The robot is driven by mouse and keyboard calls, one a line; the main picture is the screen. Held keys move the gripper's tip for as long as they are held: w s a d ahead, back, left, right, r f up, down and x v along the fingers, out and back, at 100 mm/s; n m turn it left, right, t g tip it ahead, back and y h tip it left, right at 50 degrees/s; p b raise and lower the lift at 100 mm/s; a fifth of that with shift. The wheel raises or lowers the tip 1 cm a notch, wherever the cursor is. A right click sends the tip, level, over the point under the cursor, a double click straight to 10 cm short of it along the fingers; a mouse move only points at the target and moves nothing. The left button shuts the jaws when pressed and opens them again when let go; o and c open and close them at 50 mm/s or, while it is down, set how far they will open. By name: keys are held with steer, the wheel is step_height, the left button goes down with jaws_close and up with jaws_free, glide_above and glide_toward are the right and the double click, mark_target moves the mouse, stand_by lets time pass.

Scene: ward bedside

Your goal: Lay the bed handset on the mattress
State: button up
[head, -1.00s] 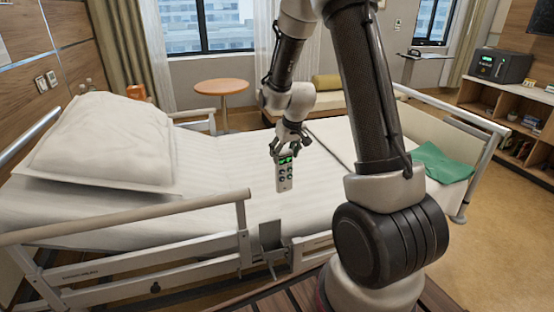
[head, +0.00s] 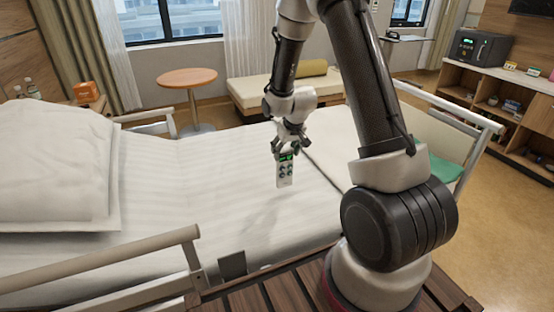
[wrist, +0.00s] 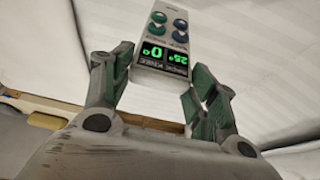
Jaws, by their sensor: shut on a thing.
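The bed handset (head: 285,171) is a pale remote with a green-lit display and several round buttons. My gripper (head: 289,152) is shut on its display end, and the handset hangs upright below the fingers, over the mattress (head: 215,185). In the wrist view the handset (wrist: 163,38) sits between the two green-padded fingertips of my gripper (wrist: 158,75), with white bedding behind it. A faint shadow falls on the sheet near the handset. How far its lower end is above the sheet is hard to tell.
A pillow (head: 60,160) covers the mattress's left end. A side rail (head: 110,262) runs along the near left. A green cloth (head: 445,172) is at the bed's right end, partly behind my arm. A round table (head: 187,78) and a bench (head: 285,90) stand beyond. The middle of the mattress is clear.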

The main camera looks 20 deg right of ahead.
mark_target(286, 156)
step_height(286, 156, down, 4)
steer(key=shift+s+r, duration=0.1)
steer(key=shift+r, duration=0.15)
steer(key=shift+f, duration=0.35)
steer(key=o, duration=1.4)
steer(key=shift+o, duration=0.2)
